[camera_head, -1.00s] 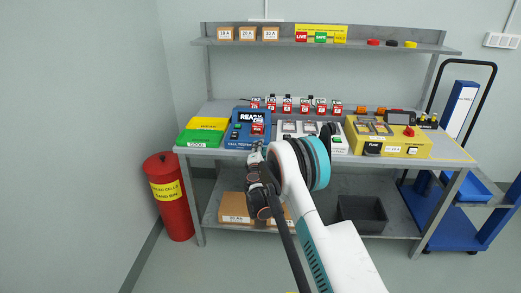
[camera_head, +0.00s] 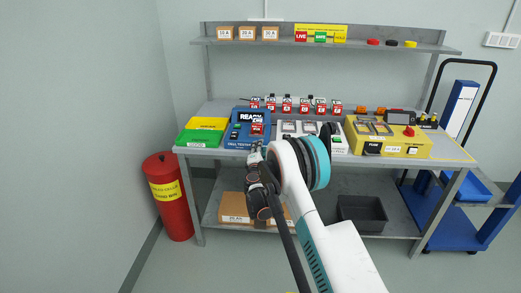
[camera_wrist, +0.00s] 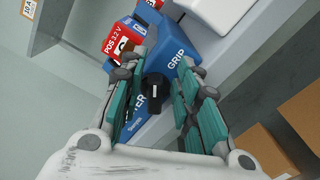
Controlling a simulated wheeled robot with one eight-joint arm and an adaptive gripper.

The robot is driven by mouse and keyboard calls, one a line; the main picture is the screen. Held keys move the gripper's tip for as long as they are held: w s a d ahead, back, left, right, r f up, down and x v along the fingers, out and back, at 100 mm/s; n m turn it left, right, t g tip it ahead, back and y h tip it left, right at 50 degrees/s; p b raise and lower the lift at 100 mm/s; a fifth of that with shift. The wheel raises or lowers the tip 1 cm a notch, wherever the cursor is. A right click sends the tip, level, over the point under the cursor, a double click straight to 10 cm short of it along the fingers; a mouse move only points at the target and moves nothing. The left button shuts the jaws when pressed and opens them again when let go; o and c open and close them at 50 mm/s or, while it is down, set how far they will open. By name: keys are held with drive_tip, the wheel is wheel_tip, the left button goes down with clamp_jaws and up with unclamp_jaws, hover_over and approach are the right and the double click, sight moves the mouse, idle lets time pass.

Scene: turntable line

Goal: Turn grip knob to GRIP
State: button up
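The blue cell tester (camera_head: 240,141) stands on the bench, left of the middle, with a red cell holder (camera_head: 257,129) at its right side. In the wrist view its blue face (camera_wrist: 172,42) carries the word GRIP, and a black knob (camera_wrist: 155,85) with a small pale mark sits below that word. I cannot tell surely which label the mark points to. My gripper (camera_wrist: 160,75) is open, with one teal-padded finger on each side of the knob. Contact with the knob is not clear. In the head view my gripper (camera_head: 256,151) is at the tester's front and the knob is hidden.
Green and yellow trays (camera_head: 202,132) lie left of the tester. A white unit (camera_head: 297,128) stands to its right, then a yellow box (camera_head: 405,147). A row of red cell holders (camera_head: 305,108) is behind. A red bin (camera_head: 168,196) stands left of the bench.

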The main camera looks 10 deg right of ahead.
drive_tip(key=v, duration=1.5)
drive_tip(key=shift+s+a, duration=0.2)
drive_tip(key=shift+s, duration=0.1)
idle(0.8)
idle(0.3)
wheel_tip(320, 180, up, 10)
idle(0.6)
